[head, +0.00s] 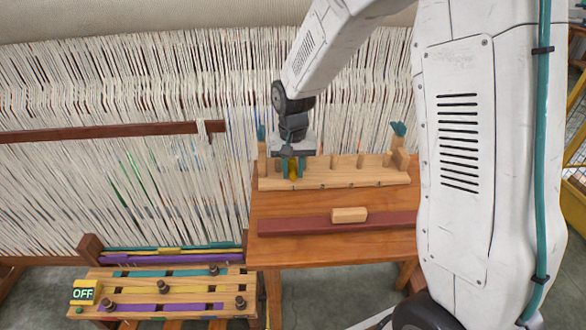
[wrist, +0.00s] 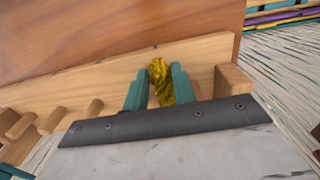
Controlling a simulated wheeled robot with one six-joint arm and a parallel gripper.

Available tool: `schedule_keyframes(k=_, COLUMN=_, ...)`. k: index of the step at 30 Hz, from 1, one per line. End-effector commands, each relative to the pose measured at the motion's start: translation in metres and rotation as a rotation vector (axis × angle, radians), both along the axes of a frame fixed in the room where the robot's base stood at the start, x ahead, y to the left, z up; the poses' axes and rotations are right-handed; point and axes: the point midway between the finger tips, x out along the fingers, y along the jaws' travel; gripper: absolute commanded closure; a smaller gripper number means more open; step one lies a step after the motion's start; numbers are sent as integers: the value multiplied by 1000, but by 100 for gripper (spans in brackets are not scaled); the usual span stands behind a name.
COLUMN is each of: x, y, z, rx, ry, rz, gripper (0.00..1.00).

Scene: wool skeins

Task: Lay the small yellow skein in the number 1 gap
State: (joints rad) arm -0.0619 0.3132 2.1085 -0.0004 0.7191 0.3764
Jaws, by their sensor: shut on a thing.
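The small yellow skein (head: 293,171) is gripped between the teal fingers of my gripper (head: 293,168). In the wrist view, the skein (wrist: 172,86) stands out between the two fingertips (wrist: 157,78). The pale wooden rack (head: 335,180) has upright pegs with gaps between them. My gripper is low at the rack's left end, and the skein appears within the leftmost gap, by the end post. The wrist view shows the rack's front board (wrist: 98,93) right by the skein. The gap number is too small to read, and whether the skein touches the bottom is hidden.
The rack stands on a brown wooden table (head: 280,205). A small wooden block (head: 349,215) lies on a dark red strip (head: 300,224) in front. A loom with white warp threads (head: 130,90) is behind. A pegged board (head: 165,289) with an OFF sign (head: 83,294) is at lower left.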

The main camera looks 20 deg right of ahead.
Motion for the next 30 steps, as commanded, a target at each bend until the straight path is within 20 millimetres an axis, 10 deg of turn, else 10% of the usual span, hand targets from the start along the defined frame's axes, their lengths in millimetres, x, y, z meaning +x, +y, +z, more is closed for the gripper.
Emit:
schedule_keyframes(k=2, x=0, y=0, z=-2, rx=0, ry=1, rz=0, gripper=95)
schedule_keyframes(k=3, x=0, y=0, z=-3, rx=0, ry=1, rz=0, gripper=71)
schedule_keyframes(k=6, x=0, y=0, z=-2, rx=0, ry=0, rz=0, gripper=52)
schedule_keyframes(k=17, x=0, y=0, z=5, rx=0, ry=-1, rz=0, gripper=52)
schedule_keyframes(k=30, x=0, y=0, z=91, rx=0, ry=-3, rz=0, gripper=52)
